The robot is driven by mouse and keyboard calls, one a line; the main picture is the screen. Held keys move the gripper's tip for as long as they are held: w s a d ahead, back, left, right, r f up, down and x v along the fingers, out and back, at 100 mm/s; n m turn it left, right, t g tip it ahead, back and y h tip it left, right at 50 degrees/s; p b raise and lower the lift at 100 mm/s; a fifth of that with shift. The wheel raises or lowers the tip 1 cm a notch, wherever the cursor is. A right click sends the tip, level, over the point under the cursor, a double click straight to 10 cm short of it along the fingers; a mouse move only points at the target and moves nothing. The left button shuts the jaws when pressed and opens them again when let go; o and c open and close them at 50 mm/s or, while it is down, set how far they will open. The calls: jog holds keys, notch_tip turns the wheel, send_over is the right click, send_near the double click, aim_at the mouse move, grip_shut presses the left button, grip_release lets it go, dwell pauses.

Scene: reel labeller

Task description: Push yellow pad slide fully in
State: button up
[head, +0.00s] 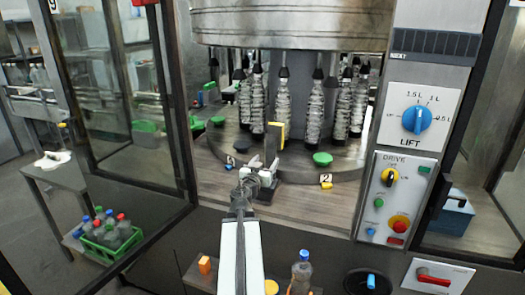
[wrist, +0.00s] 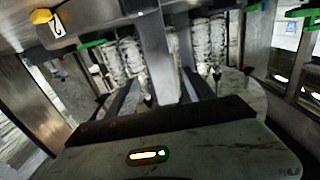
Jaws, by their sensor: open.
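A yellow upright pad (head: 280,134) stands on the round wooden-looking deck inside the machine, beside a dark upright plate. My gripper (head: 262,166) is open and empty just in front of and below the pad and plate, toward the lower left. I cannot tell whether it touches them. In the wrist view a grey upright post (wrist: 158,55) stands ahead between my two dark fingers (wrist: 160,92); the pad's yellow face does not show clearly there. How far the slide sticks out is hidden by my gripper.
Several clear ribbed bottles (head: 283,103) hang behind the pad under the steel drum (head: 290,22). A green disc (head: 322,158) and a small yellow block by label 2 (head: 326,182) are to the right. A glass door (head: 120,100) stands open on the left.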

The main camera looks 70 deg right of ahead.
aim_at(270, 154)
jog(key=d, duration=0.8)
jog(key=shift+w, duration=0.3)
jog(key=shift+a, duration=0.15)
grip_shut()
